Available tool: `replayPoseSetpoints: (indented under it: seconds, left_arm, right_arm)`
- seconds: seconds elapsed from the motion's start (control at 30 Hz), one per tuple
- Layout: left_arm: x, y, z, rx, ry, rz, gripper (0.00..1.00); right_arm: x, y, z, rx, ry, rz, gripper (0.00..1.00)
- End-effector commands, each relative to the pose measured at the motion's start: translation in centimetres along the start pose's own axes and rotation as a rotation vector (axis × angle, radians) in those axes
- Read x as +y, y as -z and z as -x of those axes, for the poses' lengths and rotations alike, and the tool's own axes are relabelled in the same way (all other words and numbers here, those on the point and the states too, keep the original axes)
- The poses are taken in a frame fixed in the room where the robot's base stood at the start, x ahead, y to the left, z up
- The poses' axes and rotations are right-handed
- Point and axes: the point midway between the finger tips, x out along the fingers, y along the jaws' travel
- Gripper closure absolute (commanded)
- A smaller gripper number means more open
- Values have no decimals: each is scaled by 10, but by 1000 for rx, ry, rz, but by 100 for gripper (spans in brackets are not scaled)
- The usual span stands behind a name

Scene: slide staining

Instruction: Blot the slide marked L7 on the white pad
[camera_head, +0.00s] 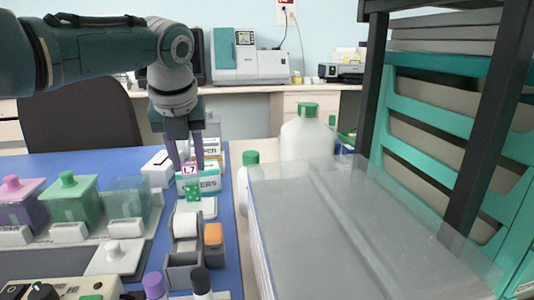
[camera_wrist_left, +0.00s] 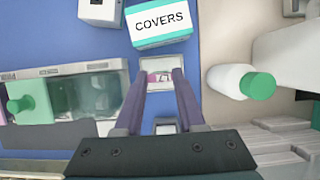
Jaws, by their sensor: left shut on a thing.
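My left gripper (camera_head: 187,165) is shut on the slide marked L7 (camera_head: 192,188), which has a pink label on top and a green patch with pale dots below. The slide hangs upright from the fingertips. In the left wrist view, the fingers (camera_wrist_left: 160,76) reach toward the pale pad, and a small pink part shows between them. The white pad (camera_head: 209,207) lies on the blue mat just below and behind the slide in the head view; it also shows in the left wrist view (camera_wrist_left: 179,61). Whether the slide touches the pad cannot be told. My right gripper is not in view.
A COVERS box (camera_wrist_left: 160,22) stands just beyond the pad. Lidded staining jars, one green (camera_head: 72,205), stand at the left. A tape-like roll holder (camera_head: 186,245) is in front. A green-capped bottle (camera_wrist_left: 235,82) and a large clear-topped box (camera_head: 350,230) are at the right.

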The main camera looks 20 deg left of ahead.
Motion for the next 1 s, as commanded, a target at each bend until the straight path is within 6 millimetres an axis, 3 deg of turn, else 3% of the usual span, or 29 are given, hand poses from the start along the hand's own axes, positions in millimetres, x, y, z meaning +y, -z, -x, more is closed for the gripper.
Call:
replayPoseSetpoints:
  seconds: [1.0]
  left_arm:
    - [0,3,-6,0,0,0,100]
  right_arm:
    - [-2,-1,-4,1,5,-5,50]
